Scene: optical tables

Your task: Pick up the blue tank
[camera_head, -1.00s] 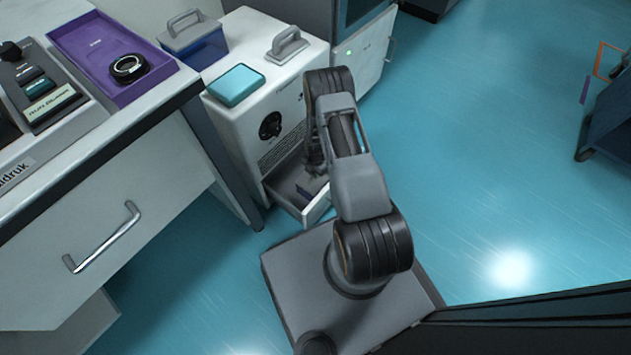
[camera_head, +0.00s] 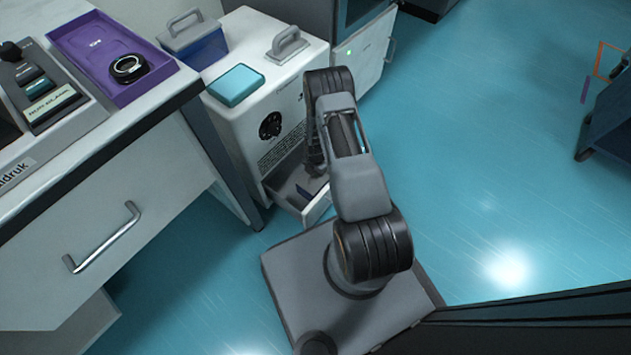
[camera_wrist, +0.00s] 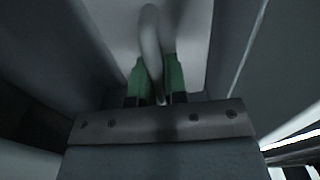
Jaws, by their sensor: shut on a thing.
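A blue tank (camera_head: 203,50) with a grey lid and grey loop handle stands at the back of the white cabinet's top, in the head view. My gripper (camera_wrist: 157,72) is apart from it, low at the cabinet's front by the open drawer; my arm mostly hides it in the head view. In the wrist view its green-padded fingers are shut on a grey curved handle (camera_wrist: 151,35). What that handle belongs to is not clear. A small dark blue piece (camera_head: 304,192) shows inside the drawer.
The white cabinet (camera_head: 238,133) has an open lower drawer (camera_head: 318,207). A teal block (camera_head: 236,85) and a grey handled piece (camera_head: 287,46) lie on its top. A bench with a purple tray (camera_head: 88,45) stands at the left.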

